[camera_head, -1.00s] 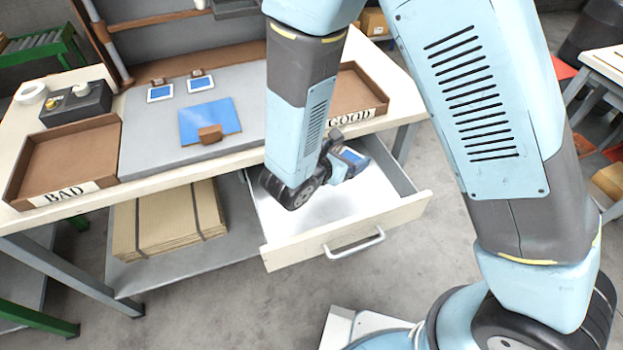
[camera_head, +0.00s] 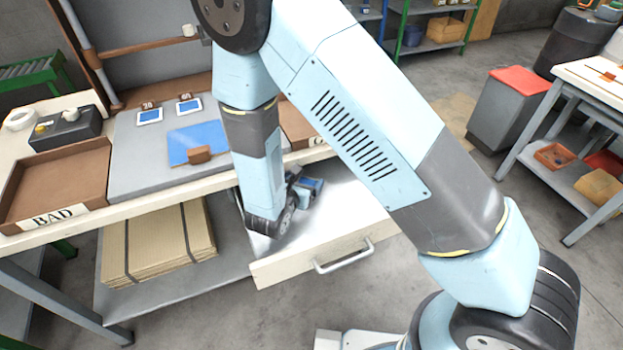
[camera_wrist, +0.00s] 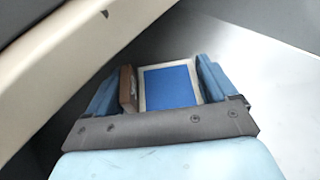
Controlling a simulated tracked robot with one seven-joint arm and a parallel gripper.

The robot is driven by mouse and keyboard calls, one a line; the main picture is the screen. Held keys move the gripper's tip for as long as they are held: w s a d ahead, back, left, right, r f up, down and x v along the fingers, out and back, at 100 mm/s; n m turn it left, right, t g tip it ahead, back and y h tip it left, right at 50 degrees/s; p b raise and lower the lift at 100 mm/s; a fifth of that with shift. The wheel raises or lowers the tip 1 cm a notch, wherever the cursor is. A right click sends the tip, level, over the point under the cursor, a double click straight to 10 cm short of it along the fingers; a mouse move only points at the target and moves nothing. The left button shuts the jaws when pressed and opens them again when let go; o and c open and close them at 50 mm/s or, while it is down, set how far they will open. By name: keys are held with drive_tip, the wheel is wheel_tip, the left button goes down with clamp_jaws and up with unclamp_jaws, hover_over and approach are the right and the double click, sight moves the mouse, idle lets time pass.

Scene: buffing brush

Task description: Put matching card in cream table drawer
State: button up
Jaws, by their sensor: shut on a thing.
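My gripper (camera_head: 302,188) is shut on a card (camera_wrist: 170,87) with a blue middle, a pale border and a brown block (camera_wrist: 128,88) at one side. In the wrist view the card sits between the two blue fingers. The cream table drawer (camera_head: 322,257) is pulled open below the tabletop. My gripper and the card are in or just over its bright interior; whether the card touches the drawer floor I cannot tell. Two similar cards (camera_head: 150,116) (camera_head: 189,106) with brown blocks lie on the grey mat, behind a larger blue plate (camera_head: 198,135) with a brown block.
A brown tray marked BAD (camera_head: 70,178) stands at the left of the tabletop. Another brown tray (camera_head: 303,128) is partly hidden behind my arm. Strapped cardboard (camera_head: 160,240) lies on the shelf left of the drawer. A metal handle (camera_head: 343,257) sticks out from the drawer front.

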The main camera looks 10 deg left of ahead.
sight(308, 181)
drive_tip(key=shift+s+f+x, duration=0.1)
drive_tip(key=shift+f+x, duration=0.1)
drive_tip(key=shift+x, duration=0.8)
drive_tip(key=shift+s+f+x, duration=0.1)
drive_tip(key=shift+f+x, duration=0.05)
drive_tip(key=shift+x, duration=0.8)
drive_tip(key=shift+s+f+x, duration=0.1)
drive_tip(key=shift+f+x, duration=0.1)
drive_tip(key=shift+x, duration=0.8)
drive_tip(key=o, duration=0.8)
drive_tip(key=v, duration=1.2)
drive_tip(key=shift+a, duration=0.1)
